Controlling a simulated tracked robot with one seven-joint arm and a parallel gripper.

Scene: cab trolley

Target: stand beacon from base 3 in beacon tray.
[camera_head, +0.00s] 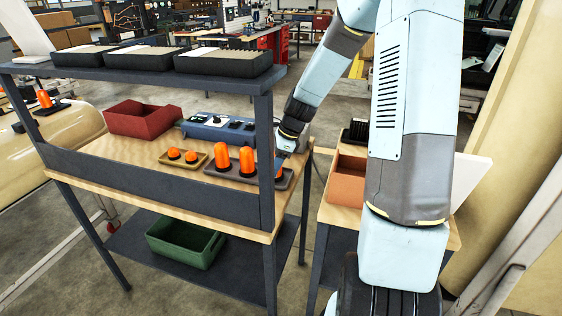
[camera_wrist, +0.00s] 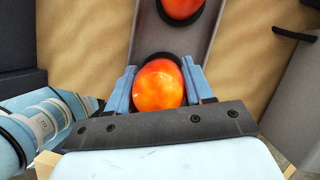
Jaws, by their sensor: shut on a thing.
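My gripper (camera_wrist: 158,88) is shut on an orange beacon (camera_wrist: 158,84) with a dark base, one blue finger on each side of it. The beacon is over the end of the grey beacon tray (camera_wrist: 147,35); I cannot tell whether its base touches the tray floor. In the head view the beacon tray (camera_head: 262,181) lies at the right end of the trolley top. Two other orange beacons stand in it, one left (camera_head: 221,157) and one middle (camera_head: 247,160). The held beacon (camera_head: 278,169) shows only partly at the tray's right end, behind the trolley post.
A yellow tray (camera_head: 182,164) with two small orange domes lies left of the beacon tray. A blue-grey box (camera_head: 215,125) and a red bin (camera_head: 143,118) stand behind. The trolley's upper shelf (camera_head: 230,83) and corner post (camera_head: 265,150) stand in front. An orange-red bin (camera_head: 346,178) is at right.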

